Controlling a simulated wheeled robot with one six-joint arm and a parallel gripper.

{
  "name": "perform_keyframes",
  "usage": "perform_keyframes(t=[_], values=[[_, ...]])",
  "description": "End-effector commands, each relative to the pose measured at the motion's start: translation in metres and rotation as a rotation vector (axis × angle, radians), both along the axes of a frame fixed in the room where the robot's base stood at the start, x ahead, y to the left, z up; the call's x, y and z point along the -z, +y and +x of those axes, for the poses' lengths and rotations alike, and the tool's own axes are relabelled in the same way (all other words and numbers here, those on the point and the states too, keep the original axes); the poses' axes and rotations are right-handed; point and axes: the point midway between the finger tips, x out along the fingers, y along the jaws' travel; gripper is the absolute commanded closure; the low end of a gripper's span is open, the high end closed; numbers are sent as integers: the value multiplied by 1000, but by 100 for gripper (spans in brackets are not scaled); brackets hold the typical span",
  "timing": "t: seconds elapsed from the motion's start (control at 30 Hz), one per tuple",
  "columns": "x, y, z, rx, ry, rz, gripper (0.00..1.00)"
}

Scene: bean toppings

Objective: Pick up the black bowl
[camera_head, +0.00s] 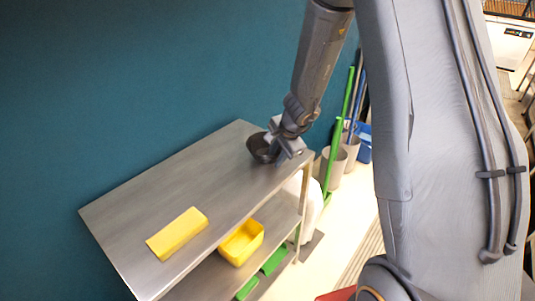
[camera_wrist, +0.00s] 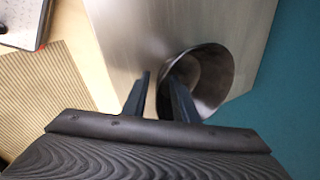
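The black bowl (camera_head: 257,147) sits on the grey metal table top near its far right corner. In the wrist view the bowl (camera_wrist: 212,78) is right of centre, its opening towards the camera. My gripper (camera_head: 279,153) is at the bowl's right side and hides part of it. In the wrist view my gripper (camera_wrist: 158,77) is open, with a gap between its fingers. The right finger overlaps the bowl's opening and the left finger is outside it, so the near rim appears between them. Whether either finger touches the bowl I cannot tell.
A yellow block (camera_head: 177,233) lies on the table top (camera_head: 135,203). A yellow bin (camera_head: 241,243) and green items (camera_head: 273,261) are on lower shelves. A teal wall (camera_head: 130,80) is behind. Grey bins (camera_head: 333,168) with green poles stand to the right.

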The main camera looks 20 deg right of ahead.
Motion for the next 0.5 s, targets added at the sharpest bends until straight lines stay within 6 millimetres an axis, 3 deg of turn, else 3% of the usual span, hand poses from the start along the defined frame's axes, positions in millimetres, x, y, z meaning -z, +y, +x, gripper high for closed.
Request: perform_keyframes(t=[0.27,0.43,0.5], values=[[3,1,1,-1,0,0,74],[3,1,1,-1,0,0,100],[3,1,1,-1,0,0,100]])
